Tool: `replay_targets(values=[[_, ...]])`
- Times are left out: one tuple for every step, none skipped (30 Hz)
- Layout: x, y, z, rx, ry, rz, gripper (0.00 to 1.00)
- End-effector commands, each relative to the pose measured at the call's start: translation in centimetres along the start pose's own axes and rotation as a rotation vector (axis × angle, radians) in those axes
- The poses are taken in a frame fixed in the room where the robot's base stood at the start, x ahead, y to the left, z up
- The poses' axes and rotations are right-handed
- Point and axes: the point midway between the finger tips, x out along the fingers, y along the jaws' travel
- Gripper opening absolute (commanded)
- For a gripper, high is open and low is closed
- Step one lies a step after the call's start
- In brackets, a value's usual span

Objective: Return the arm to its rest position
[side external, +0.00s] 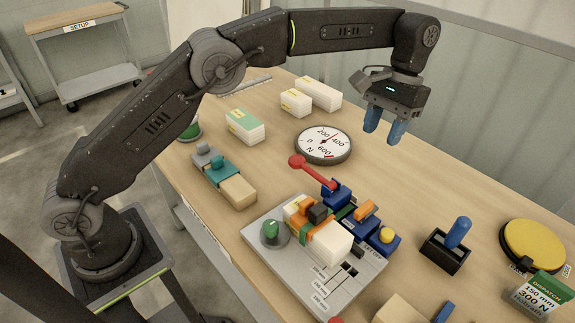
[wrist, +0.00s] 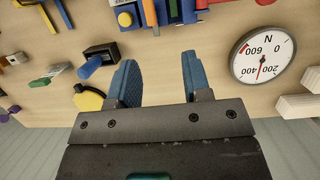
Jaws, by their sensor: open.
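My gripper (side external: 384,128) hangs at the end of my raised arm, above the far side of the wooden table (side external: 455,185). Its two blue fingers are apart with nothing between them. In the wrist view my gripper (wrist: 158,75) shows the same open fingers over bare table. The fingertips are clear of all objects, to the right of the round dial gauge (side external: 323,145) in the side view. The gauge also shows in the wrist view (wrist: 262,57).
A grey fixture (side external: 290,275) with a red-knobbed lever (side external: 312,170) stands mid-table. A black holder with a blue handle (side external: 458,232), a yellow disc (side external: 533,243) and a dispatch sign (side external: 541,293) are at right. White blocks (side external: 245,126) lie left of the gauge. A cart (side external: 85,50) stands behind.

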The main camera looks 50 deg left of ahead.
Motion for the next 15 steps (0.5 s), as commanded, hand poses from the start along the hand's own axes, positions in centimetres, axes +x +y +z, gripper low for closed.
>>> replay_targets(values=[[-1.8, -1.1, 1.2, -0.003, 0.039, 0.011, 0.45], [-2.6, -1.7, 1.9, -0.004, 0.060, 0.016, 0.45], [-3.5, -2.4, 2.8, -0.005, 0.089, 0.022, 0.45], [-4.1, -3.0, 3.5, -0.005, 0.110, 0.026, 0.45], [-4.7, -3.6, 4.3, -0.005, 0.133, 0.030, 0.45], [-5.4, -4.4, 5.3, -0.006, 0.162, 0.034, 0.45], [-5.8, -5.0, 6.2, -0.006, 0.184, 0.036, 0.45], [-6.3, -5.5, 7.0, -0.006, 0.207, 0.038, 0.45], [-6.7, -6.3, 8.2, -0.007, 0.236, 0.041, 0.45], [-6.9, -6.9, 9.1, -0.007, 0.257, 0.042, 0.45], [-7.2, -7.5, 10.0, -0.007, 0.279, 0.043, 0.45], [-7.3, -8.2, 11.3, -0.007, 0.308, 0.045, 0.45], [-7.4, -8.8, 12.2, -0.007, 0.330, 0.045, 0.45], [-7.4, -9.3, 13.2, -0.008, 0.352, 0.045, 0.45], [-7.3, -10.0, 14.5, -0.007, 0.381, 0.045, 0.45]])
